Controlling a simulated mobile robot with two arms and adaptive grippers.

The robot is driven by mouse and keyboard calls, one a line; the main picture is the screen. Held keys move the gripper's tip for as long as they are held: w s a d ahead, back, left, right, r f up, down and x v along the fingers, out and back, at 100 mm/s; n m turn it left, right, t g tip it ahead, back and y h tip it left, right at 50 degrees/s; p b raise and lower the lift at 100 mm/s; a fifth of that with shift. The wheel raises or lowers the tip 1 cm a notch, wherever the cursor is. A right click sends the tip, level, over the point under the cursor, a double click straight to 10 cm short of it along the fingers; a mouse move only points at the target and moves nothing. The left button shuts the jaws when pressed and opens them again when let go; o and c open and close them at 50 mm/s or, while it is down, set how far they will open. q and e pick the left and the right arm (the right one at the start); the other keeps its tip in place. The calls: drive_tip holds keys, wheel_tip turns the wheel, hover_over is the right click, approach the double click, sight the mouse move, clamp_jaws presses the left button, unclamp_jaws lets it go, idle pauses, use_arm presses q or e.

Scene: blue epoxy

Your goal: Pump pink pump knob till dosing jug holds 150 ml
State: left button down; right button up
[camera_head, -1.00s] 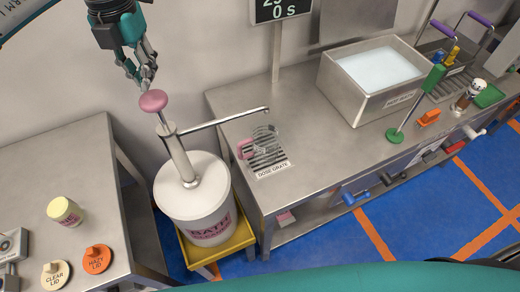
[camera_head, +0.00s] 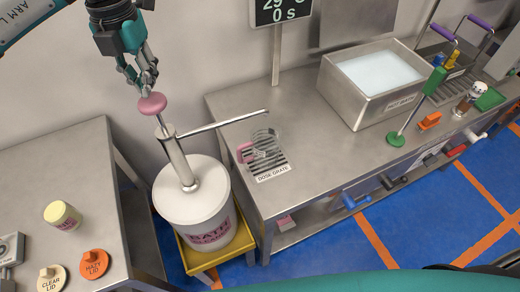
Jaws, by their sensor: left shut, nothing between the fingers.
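The pink pump knob (camera_head: 152,103) tops a metal rod on the pump (camera_head: 178,160) of a white bucket (camera_head: 196,205). The rod stands well out of the pump body. My left gripper (camera_head: 147,88) is shut and empty, its fingertips right above the knob, touching or almost touching it. The clear dosing jug (camera_head: 266,142) with a pink handle (camera_head: 244,153) stands on the dose grate (camera_head: 272,166), near the spout end (camera_head: 264,112). Its liquid level cannot be read. My right gripper is not in view.
The bucket stands on a yellow stand (camera_head: 208,259) between two steel tables. Lids (camera_head: 94,264) and a jar (camera_head: 62,215) are on the left table. A display (camera_head: 282,10) rises behind.

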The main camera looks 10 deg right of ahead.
sight(156, 111)
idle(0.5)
use_arm(q)
drive_tip(key=shift+f+b, duration=3.4)
drive_tip(key=shift+f, duration=0.8)
drive_tip(key=shift+r, duration=0.15)
drive_tip(key=shift+r, duration=0.1)
drive_tip(key=shift+r+p, duration=2.2)
drive_tip(key=shift+r, duration=1.35)
drive_tip(key=shift+f+b, duration=3)
drive_tip(key=shift+f, duration=0.8)
drive_tip(key=shift+r, duration=0.15)
